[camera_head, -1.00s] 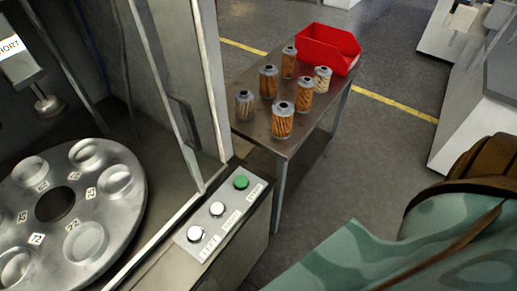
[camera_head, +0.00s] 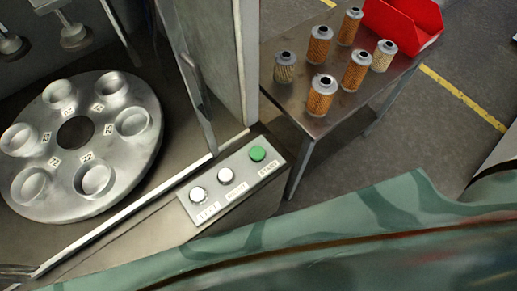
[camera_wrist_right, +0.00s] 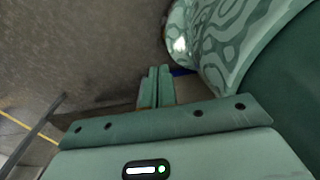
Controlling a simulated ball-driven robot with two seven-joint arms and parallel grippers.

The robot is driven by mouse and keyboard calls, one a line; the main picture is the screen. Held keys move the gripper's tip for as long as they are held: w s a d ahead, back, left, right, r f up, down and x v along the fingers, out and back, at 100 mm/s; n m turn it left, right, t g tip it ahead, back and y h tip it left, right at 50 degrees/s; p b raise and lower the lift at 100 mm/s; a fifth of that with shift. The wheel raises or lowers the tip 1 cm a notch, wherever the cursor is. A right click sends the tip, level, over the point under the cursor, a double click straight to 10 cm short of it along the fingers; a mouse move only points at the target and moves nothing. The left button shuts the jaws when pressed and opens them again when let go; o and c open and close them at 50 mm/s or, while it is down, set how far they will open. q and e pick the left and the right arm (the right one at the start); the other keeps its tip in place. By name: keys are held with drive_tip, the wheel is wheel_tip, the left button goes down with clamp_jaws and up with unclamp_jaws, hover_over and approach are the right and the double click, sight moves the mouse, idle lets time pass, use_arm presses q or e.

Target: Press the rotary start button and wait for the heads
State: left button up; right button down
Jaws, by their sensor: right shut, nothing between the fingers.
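A grey control panel (camera_head: 233,183) on the machine's front ledge carries a green button (camera_head: 257,153) and two white buttons, one in the middle (camera_head: 225,175) and one at the left end (camera_head: 198,194). Their small labels are too blurred to read surely. The metal rotary plate (camera_head: 130,165) has several round, numbered cups, which look empty. Two heads (camera_head: 74,36) hang above it at the upper left. My right gripper (camera_wrist_right: 157,70) shows in the right wrist view, shut with nothing between its fingers. My left gripper is in neither view.
A metal side table (camera_head: 310,118) beside the machine holds several orange and pale filter cartridges (camera_head: 321,97) and a red bin (camera_head: 403,24). My green arm crosses the bottom of the head view, in front of the panel. An upright machine post (camera_head: 247,60) stands behind the panel.

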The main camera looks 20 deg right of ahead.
drive_tip(key=w+a+r+n+t+p, duration=0.2)
drive_tip(key=w+r, duration=0.7)
drive_tip(key=w, duration=0.3)
drive_tip(key=w+a+r+n+t+p, duration=0.2)
drive_tip(key=w+r, duration=0.8)
drive_tip(key=w, duration=0.3)
drive_tip(key=w+a+r+n+t+p, duration=0.25)
drive_tip(key=w+r, duration=0.25)
drive_tip(key=r, duration=0.8)
drive_tip(key=w+a+r+n+g+y, duration=0.1)
drive_tip(key=w+a+r+n+y, duration=0.1)
drive_tip(key=a+r+n+y, duration=0.4)
drive_tip(key=w+a+r+n+g+y, duration=0.1)
drive_tip(key=w+a+r+n+y, duration=0.2)
drive_tip(key=a, duration=0.6)
drive_tip(key=w+d+f+n+h, duration=0.1)
drive_tip(key=w+d+n, duration=0.1)
drive_tip(key=d, duration=0.7)
drive_tip(key=shift+w+f+g+p, duration=0.4)
drive_tip(key=shift+g, duration=0.05)
